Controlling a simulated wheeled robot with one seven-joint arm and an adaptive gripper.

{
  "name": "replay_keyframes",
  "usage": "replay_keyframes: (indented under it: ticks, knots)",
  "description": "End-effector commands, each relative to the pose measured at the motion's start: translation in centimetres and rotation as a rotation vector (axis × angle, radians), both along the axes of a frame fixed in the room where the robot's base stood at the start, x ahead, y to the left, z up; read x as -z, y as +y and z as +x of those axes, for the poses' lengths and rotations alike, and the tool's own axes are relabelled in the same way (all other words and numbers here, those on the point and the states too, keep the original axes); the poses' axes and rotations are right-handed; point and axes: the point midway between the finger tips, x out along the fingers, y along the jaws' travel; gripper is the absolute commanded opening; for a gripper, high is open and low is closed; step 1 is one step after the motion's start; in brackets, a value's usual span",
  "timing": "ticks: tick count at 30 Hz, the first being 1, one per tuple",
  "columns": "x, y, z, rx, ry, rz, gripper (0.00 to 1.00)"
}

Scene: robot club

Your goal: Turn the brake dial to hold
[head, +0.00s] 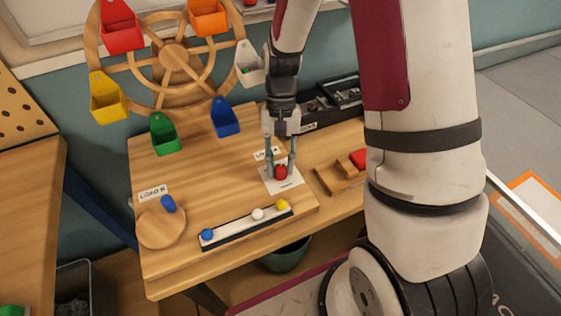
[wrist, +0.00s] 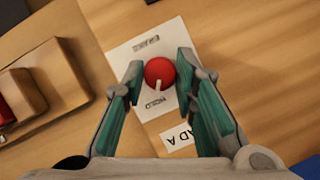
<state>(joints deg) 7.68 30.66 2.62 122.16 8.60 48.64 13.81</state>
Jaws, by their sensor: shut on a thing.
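The brake dial (wrist: 160,70) is a round red knob with a white pointer, set on a white plate (wrist: 126,62) with printed labels. In the wrist view the pointer points down the picture, towards a label that seems to read HOLD (wrist: 156,101); a second upside-down label lies beyond the knob. My gripper (wrist: 159,67) is shut on the dial, one finger on each side. In the head view my gripper (head: 281,170) reaches down over the plate, and the red dial (head: 281,173) shows between its fingers.
A wooden wheel (head: 174,57) with several coloured buckets stands behind the dial. A strip with blue, white and yellow knobs (head: 240,227) lies in front. A round wooden disc (head: 161,229) is at left. A wooden block with a red part (head: 345,172) and a black tray (head: 334,100) are at right.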

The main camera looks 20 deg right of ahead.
Motion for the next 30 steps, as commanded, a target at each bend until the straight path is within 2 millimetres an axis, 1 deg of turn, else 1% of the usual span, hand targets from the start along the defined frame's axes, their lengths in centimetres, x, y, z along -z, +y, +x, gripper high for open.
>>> replay_keyframes:
  ticks: [1,2,3,4,13,17,20,30]
  knots:
    - [0.0,0.0,0.0,0.001,0.0,0.0,0.0]
    - [0.0,0.0,0.0,0.001,0.0,0.0,0.31]
    - [0.0,0.0,0.0,0.001,0.0,0.0,0.4]
    - [0.0,0.0,0.0,0.001,0.0,0.0,0.45]
    - [0.0,0.0,0.0,0.0,0.0,0.0,0.45]
    - [-0.7,-0.1,0.3,0.0,-0.002,-0.001,0.45]
    - [-2.1,-0.4,0.9,0.001,-0.005,-0.001,0.45]
    - [-8.3,-1.5,3.2,0.0,-0.004,-0.001,0.45]
